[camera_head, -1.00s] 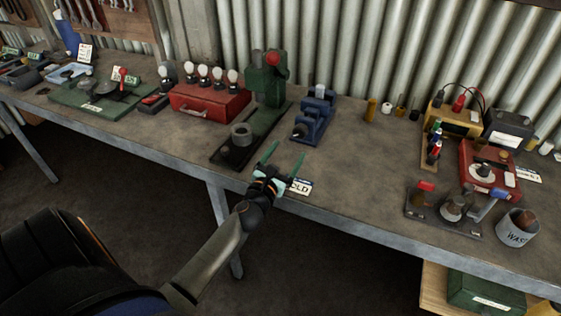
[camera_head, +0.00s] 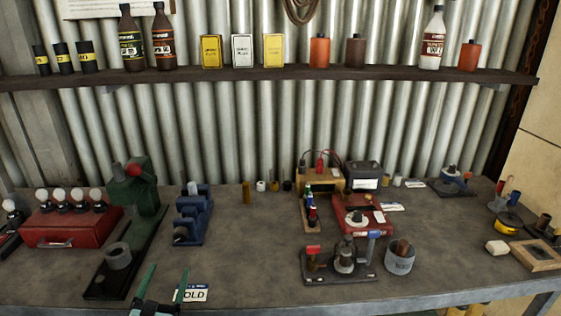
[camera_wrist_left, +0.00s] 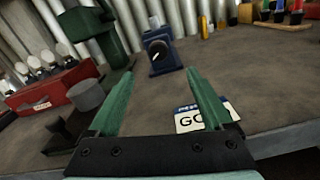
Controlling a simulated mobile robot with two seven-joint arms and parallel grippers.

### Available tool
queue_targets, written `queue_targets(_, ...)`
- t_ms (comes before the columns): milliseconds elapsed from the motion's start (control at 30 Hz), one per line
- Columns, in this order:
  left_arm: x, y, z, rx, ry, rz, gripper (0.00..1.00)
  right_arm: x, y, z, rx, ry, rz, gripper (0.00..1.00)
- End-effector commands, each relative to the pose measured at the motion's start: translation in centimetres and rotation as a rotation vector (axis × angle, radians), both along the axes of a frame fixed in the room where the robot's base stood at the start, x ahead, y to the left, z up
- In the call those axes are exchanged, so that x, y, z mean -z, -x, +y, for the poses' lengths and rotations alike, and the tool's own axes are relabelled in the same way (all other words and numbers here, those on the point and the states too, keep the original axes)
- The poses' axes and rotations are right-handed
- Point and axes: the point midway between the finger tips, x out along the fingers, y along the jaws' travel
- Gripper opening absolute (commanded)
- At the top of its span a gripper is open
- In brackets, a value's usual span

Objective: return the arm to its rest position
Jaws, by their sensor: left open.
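My left gripper (camera_head: 165,285) shows at the bottom of the head view, over the front part of the bench (camera_head: 240,265). Its two green fingers are apart with nothing between them. They also show spread and empty in the left wrist view (camera_wrist_left: 160,105). A white card with a blue top edge (camera_head: 193,292) lies on the bench just right of the fingers; in the left wrist view it is partly behind the right finger. Most of the left arm is below the head view. My right gripper is in neither view.
A green press (camera_head: 132,205) on a dark base stands left of the gripper, with a blue vise (camera_head: 193,215) behind. A red case (camera_head: 72,228) with bulbs is farther left. Several instruments and a grey cup (camera_head: 399,260) stand right. The middle of the bench is clear. A shelf (camera_head: 270,79) holds bottles.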

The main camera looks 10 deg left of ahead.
Motion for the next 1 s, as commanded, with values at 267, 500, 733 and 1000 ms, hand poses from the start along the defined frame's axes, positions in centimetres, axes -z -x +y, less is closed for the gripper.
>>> queue_targets(267,-3.3,1.8,-10.0,0.344,-0.591,-0.057,0.84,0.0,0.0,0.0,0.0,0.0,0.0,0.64)
queue_targets(500,-0.6,7.9,-20.4,0.78,-1.369,-0.088,0.84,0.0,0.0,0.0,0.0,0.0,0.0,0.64)
queue_targets(733,5.5,15.2,-22.3,1.2,-2.025,-0.03,0.84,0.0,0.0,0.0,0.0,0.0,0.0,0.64)
queue_targets(1000,8.9,21.1,-18.3,1.579,-2.428,0.121,0.84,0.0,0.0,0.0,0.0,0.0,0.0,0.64)
